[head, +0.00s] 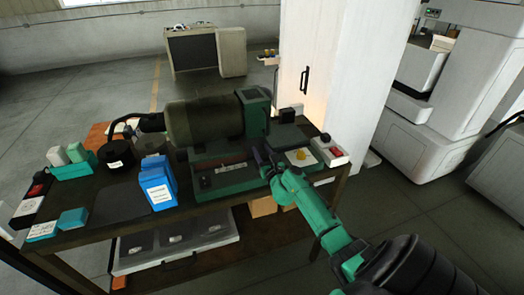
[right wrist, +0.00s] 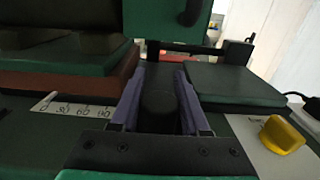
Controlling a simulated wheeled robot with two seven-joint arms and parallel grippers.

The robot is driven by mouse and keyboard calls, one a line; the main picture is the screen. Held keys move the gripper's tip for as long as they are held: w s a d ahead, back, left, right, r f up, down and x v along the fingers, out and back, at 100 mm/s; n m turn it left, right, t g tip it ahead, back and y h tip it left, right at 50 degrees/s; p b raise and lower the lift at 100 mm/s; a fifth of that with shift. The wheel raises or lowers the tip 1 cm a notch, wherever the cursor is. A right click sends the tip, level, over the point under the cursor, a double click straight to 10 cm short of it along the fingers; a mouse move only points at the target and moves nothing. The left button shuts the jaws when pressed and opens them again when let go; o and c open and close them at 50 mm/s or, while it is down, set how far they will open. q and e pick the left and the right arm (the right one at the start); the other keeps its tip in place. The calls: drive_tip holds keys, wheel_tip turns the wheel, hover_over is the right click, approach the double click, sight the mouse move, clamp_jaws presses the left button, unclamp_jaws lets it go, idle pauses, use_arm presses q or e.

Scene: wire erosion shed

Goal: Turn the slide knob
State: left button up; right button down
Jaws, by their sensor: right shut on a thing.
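The slide knob (right wrist: 160,104) is a dark round knob between the two purple fingers of my right gripper (right wrist: 158,90) in the right wrist view. The fingers are shut on its sides. Beside it on the left, a white scale strip (right wrist: 75,109) is marked 0, 30, 60, 90. In the head view my right gripper (head: 263,160) reaches over the front of the green machine (head: 220,182) on the bench; the knob is too small or hidden to make out there. My left gripper is not in view.
A yellow knob (right wrist: 283,135) sits on a pale panel to the right. Blue bins (head: 157,187) stand left of the machine on the dark bench. A motor-like cylinder (head: 203,121) lies behind. A white column (head: 340,70) rises behind the bench.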

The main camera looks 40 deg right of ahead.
drive_tip(key=shift+c, duration=2)
unclamp_jaws()
drive_tip(key=b+v, duration=0.1)
drive_tip(key=v, duration=1.3)
drive_tip(key=shift+s, duration=0.3)
drive_tip(key=shift+a, duration=0.1)
